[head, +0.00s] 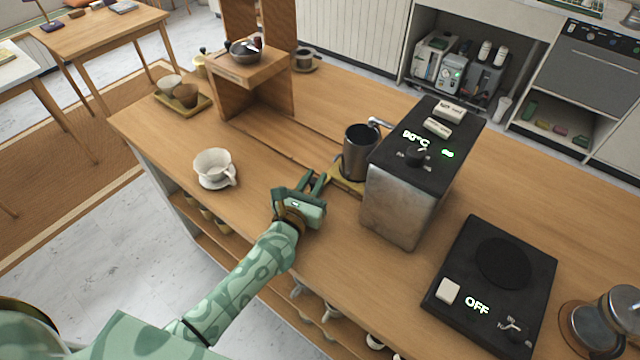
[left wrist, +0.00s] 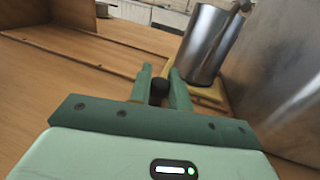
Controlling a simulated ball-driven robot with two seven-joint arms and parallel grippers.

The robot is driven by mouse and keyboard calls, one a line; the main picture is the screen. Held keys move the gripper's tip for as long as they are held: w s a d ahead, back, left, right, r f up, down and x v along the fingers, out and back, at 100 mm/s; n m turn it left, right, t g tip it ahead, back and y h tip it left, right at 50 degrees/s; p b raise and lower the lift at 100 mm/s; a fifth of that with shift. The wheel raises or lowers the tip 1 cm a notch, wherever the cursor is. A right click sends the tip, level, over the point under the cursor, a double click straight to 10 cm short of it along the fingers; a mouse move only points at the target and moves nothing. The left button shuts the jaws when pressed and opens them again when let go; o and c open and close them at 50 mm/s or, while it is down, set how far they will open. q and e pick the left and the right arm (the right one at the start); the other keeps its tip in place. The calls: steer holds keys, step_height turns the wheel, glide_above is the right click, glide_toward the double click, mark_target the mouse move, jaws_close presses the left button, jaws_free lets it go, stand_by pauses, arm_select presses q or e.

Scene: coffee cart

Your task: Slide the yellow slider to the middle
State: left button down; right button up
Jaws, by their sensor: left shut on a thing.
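The yellow slider (head: 347,184) is a flat yellow plate on the wooden counter, just left of the metal machine (head: 397,205). A steel cup (head: 360,152) stands upright on it. In the left wrist view the slider (left wrist: 210,91) shows under the cup (left wrist: 207,45). My left gripper (head: 314,183) is at the slider's near left side. In the left wrist view its fingers (left wrist: 159,82) are shut on a small dark round knob (left wrist: 159,91) beside the slider. The knob's join to the slider is hidden. My right gripper is not in view.
Grooves (head: 280,152) run along the counter left of the slider toward a wooden stand (head: 252,85) holding a bowl. A white cup (head: 214,168) on a saucer stands left of my gripper. A black hot plate (head: 492,285) is at the right.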

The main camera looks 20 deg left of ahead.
arm_select(q)
steer(key=w+a+b, duration=0.1)
steer(key=a, duration=0.2)
steer(key=w+a+b, duration=0.1)
steer(key=a, duration=0.3)
steer(key=w+a, duration=0.1)
steer(key=a, duration=0.2)
steer(key=shift+w+a+f+b, duration=0.15)
steer(key=shift+w+f+b, duration=0.1)
steer(key=shift+w+b, duration=0.15)
steer(key=shift+a+r, duration=0.15)
steer(key=shift+a, duration=0.25)
steer(key=c, duration=1.4)
jaws_free()
steer(key=shift+o, duration=0.2)
steer(key=s, duration=0.5)
steer(key=s+a, duration=0.1)
steer(key=s, duration=1)
steer(key=shift+s+a+p, duration=0.1)
steer(key=shift+a+p, duration=0.1)
steer(key=shift+p, duration=0.1)
